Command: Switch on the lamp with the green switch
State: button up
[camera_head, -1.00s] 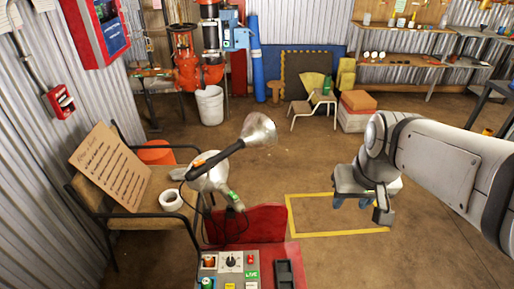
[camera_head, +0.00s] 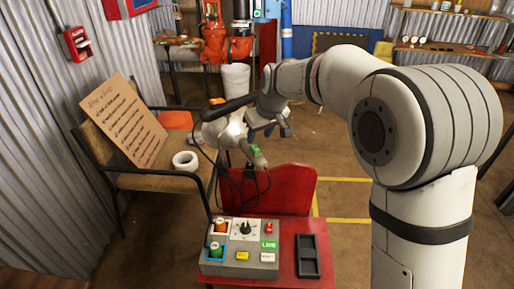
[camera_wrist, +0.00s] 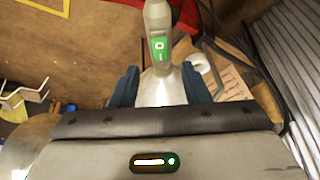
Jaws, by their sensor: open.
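In the head view my gripper (camera_head: 268,130) is just above the switch.
A control box (camera_head: 238,250) with knobs and buttons and a black tray (camera_head: 307,256) stand on the red bench in front. A chair (camera_head: 160,180) with a cardboard sign (camera_head: 124,121) and a tape roll (camera_head: 185,161) is at left. Cables hang beneath the lamp.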

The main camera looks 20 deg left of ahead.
aim_at(255, 148)
jog(key=b+x, duration=0.1)
jog(key=x, duration=0.4)
jog(key=shift+f, duration=0.15)
grip_shut()
